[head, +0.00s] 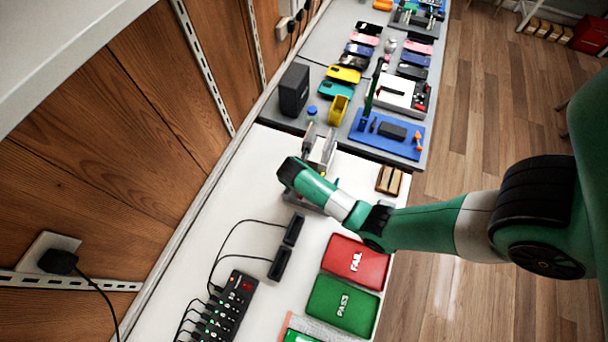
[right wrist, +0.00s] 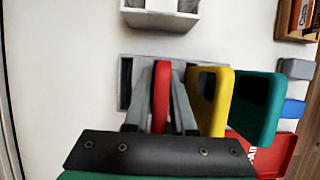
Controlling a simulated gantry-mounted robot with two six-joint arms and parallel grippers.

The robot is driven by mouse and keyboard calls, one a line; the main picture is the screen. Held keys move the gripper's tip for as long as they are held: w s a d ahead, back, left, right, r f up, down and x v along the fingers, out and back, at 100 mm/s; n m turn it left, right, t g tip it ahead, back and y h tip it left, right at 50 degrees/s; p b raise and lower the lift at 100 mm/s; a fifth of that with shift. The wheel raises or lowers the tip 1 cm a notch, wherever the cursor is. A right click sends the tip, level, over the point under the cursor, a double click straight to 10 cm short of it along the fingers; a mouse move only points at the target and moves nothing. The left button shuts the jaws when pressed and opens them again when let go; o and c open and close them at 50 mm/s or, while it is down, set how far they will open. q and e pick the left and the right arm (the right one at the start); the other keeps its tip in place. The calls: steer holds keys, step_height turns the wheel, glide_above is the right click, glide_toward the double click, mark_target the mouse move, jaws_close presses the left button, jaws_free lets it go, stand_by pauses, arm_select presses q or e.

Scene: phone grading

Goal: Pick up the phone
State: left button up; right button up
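In the right wrist view a thin red phone (right wrist: 161,92) stands on edge in a grey rack (right wrist: 125,83). A yellow phone (right wrist: 222,103) and a teal phone (right wrist: 266,105) stand beside it. My right gripper (right wrist: 162,76) has one grey finger on each side of the red phone. I cannot tell whether both fingers press on it. In the head view my right wrist covers the gripper and most of the rack. My left gripper is not in view.
A red FAIL tray (head: 355,283) and a green PASS tray (head: 322,320) lie near the front. A black power strip (head: 228,305) is at left. A grey-white fixture (head: 328,152) stands behind my wrist. More phones and tools fill the far grey bench.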

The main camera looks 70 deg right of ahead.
jaws_close()
stand_by(1.1)
